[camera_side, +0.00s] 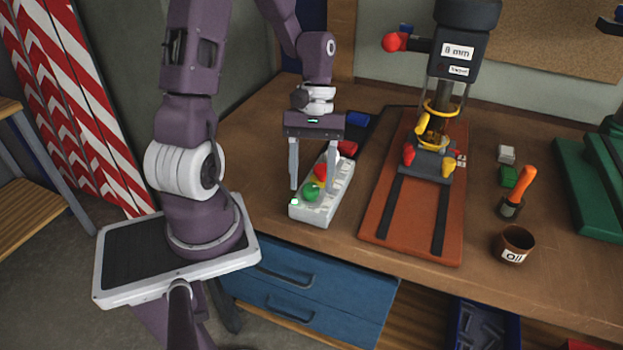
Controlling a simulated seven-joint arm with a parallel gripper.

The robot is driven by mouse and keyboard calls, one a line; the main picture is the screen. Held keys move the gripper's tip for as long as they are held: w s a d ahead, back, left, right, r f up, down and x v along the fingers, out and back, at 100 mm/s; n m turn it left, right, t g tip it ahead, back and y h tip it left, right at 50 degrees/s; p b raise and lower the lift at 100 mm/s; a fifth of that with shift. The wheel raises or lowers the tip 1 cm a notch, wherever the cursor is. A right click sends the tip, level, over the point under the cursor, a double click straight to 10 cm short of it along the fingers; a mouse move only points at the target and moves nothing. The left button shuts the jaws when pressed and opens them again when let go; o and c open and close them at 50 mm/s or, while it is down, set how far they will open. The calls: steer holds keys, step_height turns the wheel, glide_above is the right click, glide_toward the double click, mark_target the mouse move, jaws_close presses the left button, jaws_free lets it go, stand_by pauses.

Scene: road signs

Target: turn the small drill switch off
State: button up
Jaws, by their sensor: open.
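The switch box (322,212) is a pale grey box lying on the bench, left of the drill press. On its top are a round green button (311,193) nearer the front and a red button (320,171) behind it, with yellow between them. A small green light (295,202) shows at its front left corner. My gripper (313,178) points down over the box, open and empty, its fingers apart on either side of the buttons. I cannot tell whether either finger touches the box.
A red block (347,148) and a blue block (357,119) lie behind the box. A brown mug (514,244), an orange-handled brush (522,185), and small grey and green blocks are right of the drill. A red drill knob (396,42) sticks out left.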

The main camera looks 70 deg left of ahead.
steer(key=shift+d+f, duration=0.15)
steer(key=shift+f, duration=0.25)
steer(key=shift+c, duration=0.4)
jaws_close()
steer(key=m+g+y, duration=0.1)
steer(key=m, duration=0.5)
steer(key=shift+d+g+y, duration=0.1)
steer(key=shift+g+y, duration=0.3)
steer(key=m+y, duration=0.1)
steer(key=m, duration=0.1)
steer(key=m+y, duration=0.1)
steer(key=m, duration=0.2)
steer(key=shift+w+d+m, duration=0.1)
steer(key=shift+d+m, duration=0.05)
steer(key=shift+m, duration=0.15)
steer(key=shift+m+g, duration=0.3)
